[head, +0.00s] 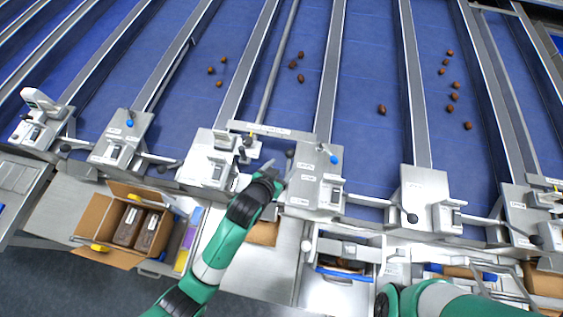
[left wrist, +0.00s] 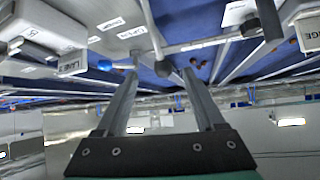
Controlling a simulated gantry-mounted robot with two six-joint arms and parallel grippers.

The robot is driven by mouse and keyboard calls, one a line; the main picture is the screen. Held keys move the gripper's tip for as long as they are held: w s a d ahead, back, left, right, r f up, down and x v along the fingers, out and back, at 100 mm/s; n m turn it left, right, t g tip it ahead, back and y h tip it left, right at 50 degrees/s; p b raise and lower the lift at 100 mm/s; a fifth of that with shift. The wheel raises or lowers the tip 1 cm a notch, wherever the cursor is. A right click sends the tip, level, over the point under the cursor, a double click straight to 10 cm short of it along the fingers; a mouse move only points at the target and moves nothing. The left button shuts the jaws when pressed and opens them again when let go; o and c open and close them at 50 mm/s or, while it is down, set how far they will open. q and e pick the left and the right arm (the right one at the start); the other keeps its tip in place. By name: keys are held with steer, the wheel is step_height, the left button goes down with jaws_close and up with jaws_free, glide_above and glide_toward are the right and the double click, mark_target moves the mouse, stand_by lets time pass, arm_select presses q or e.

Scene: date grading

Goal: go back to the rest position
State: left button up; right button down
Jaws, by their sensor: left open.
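My left gripper (head: 281,168) is open and reaches over the front edge of the blue lanes, between two metal gate units. In the left wrist view its two fingers (left wrist: 160,74) stand apart with nothing between them. Behind the fingertips are a dark round knob (left wrist: 163,68) and a blue knob (left wrist: 104,65). Part of my green right arm (head: 445,300) shows at the bottom right of the head view; its gripper is out of view.
Brown dates (head: 382,109) lie scattered on the blue lanes (head: 365,60), away from my gripper. Metal gate units (head: 318,180) with levers line the front. An open cardboard box (head: 92,215) with dark packs stands at lower left. Trays and bins sit below the gates.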

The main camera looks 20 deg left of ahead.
arm_select(q)
steer(key=w+a+r+t+p, duration=0.1)
steer(key=w+r+t, duration=0.2)
steer(key=r, duration=0.9)
steer(key=w+a+r+n+t+p, duration=0.1)
steer(key=w+a+r+t, duration=0.1)
steer(key=r, duration=1)
steer(key=w+a+r+t+p, duration=0.1)
steer(key=w+r+t, duration=0.2)
steer(key=r, duration=1)
steer(key=s+a+r+t+p, duration=0.1)
steer(key=s+r+t, duration=0.25)
steer(key=r, duration=0.65)
steer(key=s+a+r+t, duration=0.15)
steer(key=s+r, duration=0.25)
steer(key=r, duration=0.6)
steer(key=s+r+t+h, duration=0.1)
steer(key=s+r+t, duration=0.3)
steer(key=s+r, duration=0.5)
steer(key=shift+s+r, duration=0.4)
steer(key=shift+s, duration=0.6)
steer(key=shift+w, duration=0.1)
steer(key=shift+f, duration=0.1)
